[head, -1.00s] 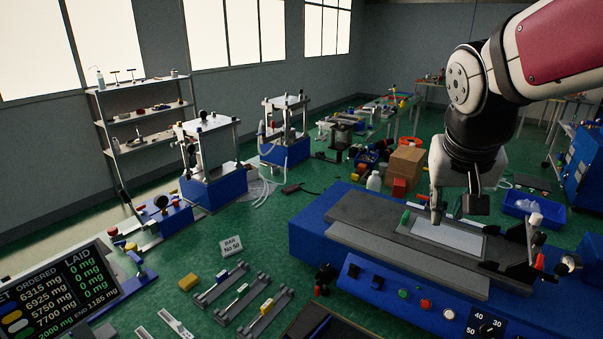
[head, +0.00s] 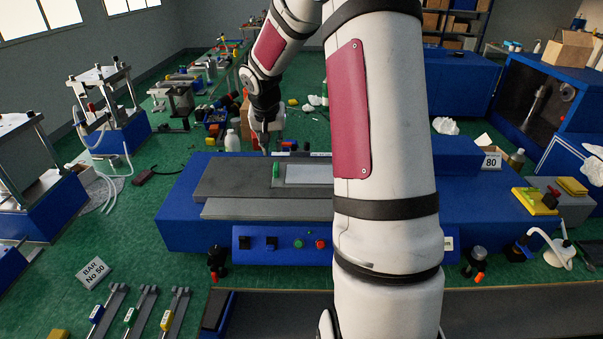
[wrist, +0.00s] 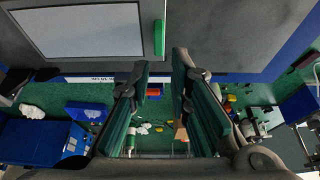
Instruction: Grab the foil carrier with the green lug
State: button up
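The foil carrier (head: 308,174) is a flat pale plate in a dark frame, lying on the grey bed of the blue press bench. Its upright green lug (head: 276,170) stands at its left end; my arm hides its right part. In the wrist view the carrier (wrist: 80,30) fills the upper left, with the green lug (wrist: 159,38) on its right edge. My gripper (head: 265,148) is just beyond the lug, slightly left. In the wrist view my gripper (wrist: 160,75) is open and empty; the lug shows above the gap between the fingertips, not visibly between them.
The grey bed (head: 232,178) is bare left of the carrier. Several rails with blue, green and yellow tags lie at lower left by a sign reading BAR No 50 (head: 93,272). A white bottle (head: 232,141) stands behind the bench. A sign reading 80 (head: 491,161) is at right.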

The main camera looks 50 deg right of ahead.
aim_at(276, 166)
jog(key=p+x, duration=0.1)
jog(key=x, duration=1)
jog(key=shift+s+d, duration=0.1)
jog(key=shift+d, duration=0.05)
grip_shut()
